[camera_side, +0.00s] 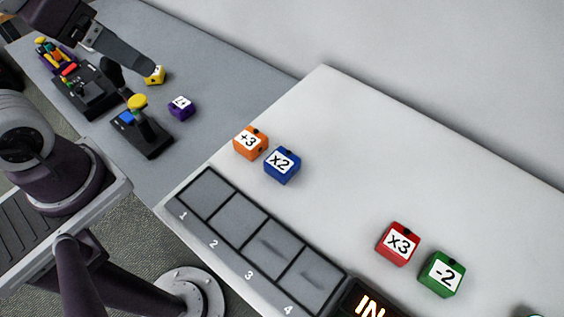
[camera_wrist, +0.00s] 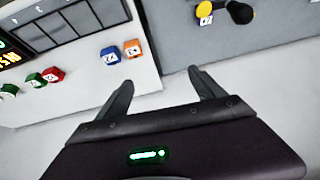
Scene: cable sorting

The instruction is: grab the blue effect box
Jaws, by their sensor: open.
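The blue effect box (camera_side: 282,165), marked x2, sits upright on the white table, close beside the orange +3 box (camera_side: 250,143). In the wrist view the blue box (camera_wrist: 110,55) shows left of my gripper (camera_wrist: 162,80), with the orange box (camera_wrist: 133,48) just right of it. My gripper is open with nothing between its fingers. In the side view my gripper is at the upper left, over the grey surface and away from the blue box.
Numbered empty slots (camera_side: 238,218) line the white table's near edge. A red x3 box (camera_side: 398,243) and a green -2 box (camera_side: 442,274) stand to the right. Black devices with a yellow knob (camera_side: 137,102), a purple box (camera_side: 181,107) and a yellow box (camera_side: 154,75) are on the grey surface.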

